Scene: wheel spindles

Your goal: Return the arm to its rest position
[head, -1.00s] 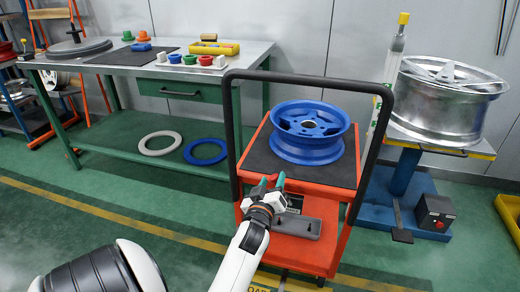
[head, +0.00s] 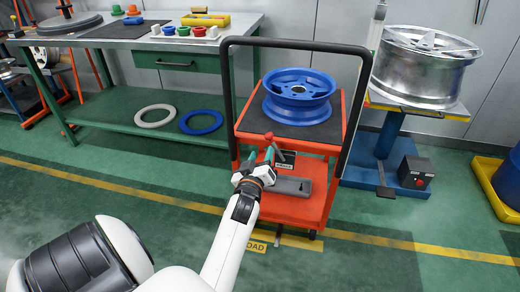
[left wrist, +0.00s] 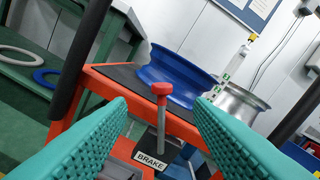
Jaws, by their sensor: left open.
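My left gripper (head: 261,155) is open in front of the red cart (head: 325,212), at the end of my white arm. In the left wrist view its two teal fingers (left wrist: 160,112) stand wide apart. A brake lever with a red knob (left wrist: 161,89) shows between and beyond them, above a BRAKE label (left wrist: 151,160). No contact between fingers and lever is visible. The lever's red knob (head: 269,137) also shows in the head view, just past the fingertips. My right gripper is not in view.
A blue wheel rim (head: 298,84) lies on the cart's top, inside a black hoop handle (head: 229,100). A silver rim (head: 420,75) sits on a blue stand at right. A green workbench (head: 95,112) stands behind left. The floor at front right is clear.

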